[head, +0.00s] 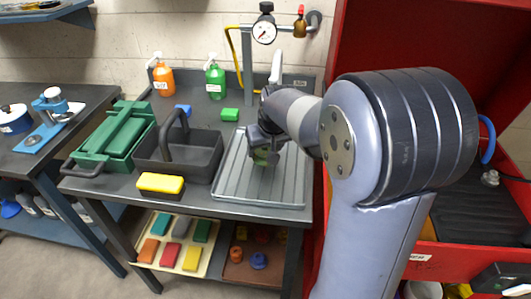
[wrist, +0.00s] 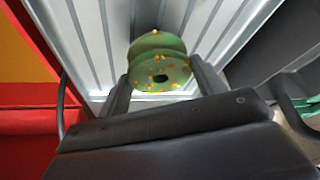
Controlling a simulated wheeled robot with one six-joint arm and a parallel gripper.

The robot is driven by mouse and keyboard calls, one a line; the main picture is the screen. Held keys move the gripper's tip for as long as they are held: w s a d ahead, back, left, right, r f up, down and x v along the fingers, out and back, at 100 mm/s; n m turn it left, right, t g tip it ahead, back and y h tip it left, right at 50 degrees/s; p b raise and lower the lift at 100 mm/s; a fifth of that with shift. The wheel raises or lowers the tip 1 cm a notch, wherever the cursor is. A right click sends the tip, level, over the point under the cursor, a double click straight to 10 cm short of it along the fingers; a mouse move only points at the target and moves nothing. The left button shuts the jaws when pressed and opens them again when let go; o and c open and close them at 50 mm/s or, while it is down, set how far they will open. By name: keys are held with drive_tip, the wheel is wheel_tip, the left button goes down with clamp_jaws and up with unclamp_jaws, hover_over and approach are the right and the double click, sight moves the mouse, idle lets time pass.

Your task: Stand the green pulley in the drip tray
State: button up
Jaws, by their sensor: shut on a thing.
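The green pulley (head: 262,156) is mostly hidden by my gripper (head: 266,143) in the head view. In the wrist view the pulley (wrist: 159,62), speckled orange and yellow with a dark centre hole, sits between the two fingers of my gripper (wrist: 160,82), which is shut on it. The grey ribbed drip tray (head: 230,180) lies on the bench under the gripper. The tray's ribs (wrist: 95,40) show behind the pulley in the wrist view. The pulley is over the tray's inside; I cannot tell whether it touches the floor.
A dark caddy (head: 200,160) with a handle stands left of the tray, with a yellow sponge-like block (head: 160,183) in front. A green toolbox (head: 115,140) is further left. A gauge on a pipe (head: 264,31) rises behind. A red cabinet (head: 345,60) closes the right side.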

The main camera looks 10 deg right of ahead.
drive_tip(key=shift+f, duration=0.95)
drive_tip(key=shift+f, duration=0.1)
drive_tip(key=o, duration=1)
drive_tip(key=shift+f, duration=0.1)
drive_tip(key=shift+r, duration=0.3)
drive_tip(key=v, duration=1.1)
drive_tip(key=shift+s+r+p, duration=0.25)
drive_tip(key=shift+r+p, duration=0.05)
drive_tip(key=shift+r, duration=0.05)
